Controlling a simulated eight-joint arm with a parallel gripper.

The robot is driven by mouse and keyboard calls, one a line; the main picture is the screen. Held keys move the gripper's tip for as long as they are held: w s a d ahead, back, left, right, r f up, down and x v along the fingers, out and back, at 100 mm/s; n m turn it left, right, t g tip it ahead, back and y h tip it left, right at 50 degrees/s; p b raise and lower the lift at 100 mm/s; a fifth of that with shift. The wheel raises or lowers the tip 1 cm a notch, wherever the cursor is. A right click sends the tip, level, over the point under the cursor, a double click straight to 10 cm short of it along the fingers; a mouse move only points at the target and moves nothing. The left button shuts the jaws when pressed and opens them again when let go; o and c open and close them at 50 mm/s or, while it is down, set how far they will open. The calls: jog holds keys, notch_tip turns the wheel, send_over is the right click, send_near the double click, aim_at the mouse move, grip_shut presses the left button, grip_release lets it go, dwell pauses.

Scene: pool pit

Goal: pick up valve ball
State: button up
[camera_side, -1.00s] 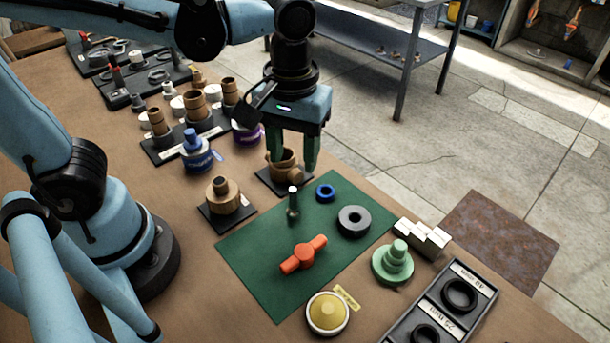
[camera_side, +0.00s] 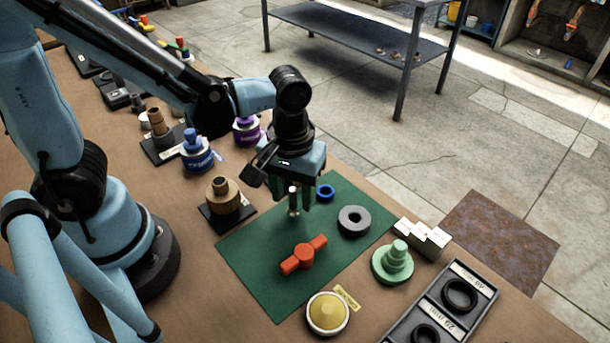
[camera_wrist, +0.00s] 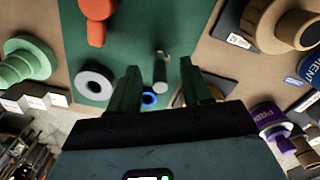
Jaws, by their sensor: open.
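What I take to be the valve ball (camera_side: 294,211) is a small shiny rounded piece at the foot of a slim grey stem with a pale top. It stands upright on the green mat (camera_side: 255,262). The wrist view shows its shiny end (camera_wrist: 160,56) with the grey stem in line between my fingers. My gripper (camera_side: 291,198) is open and empty, pointing down with its green fingers over the mat's far left part. In the side view the stem shows in front of the gripper. I cannot tell whether the fingers stand around it or just behind it.
On the mat lie an orange handle (camera_side: 303,256), a grey ring (camera_side: 354,221) and a blue ring (camera_side: 325,192). A green stepped piece (camera_side: 394,262), yellow-topped tin (camera_side: 328,314) and black tray (camera_side: 456,310) stand right and in front.

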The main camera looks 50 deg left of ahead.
jog(key=shift+f, duration=0.7)
jog(key=shift+c, duration=0.5)
grip_shut()
jog(key=shift+r, duration=0.15)
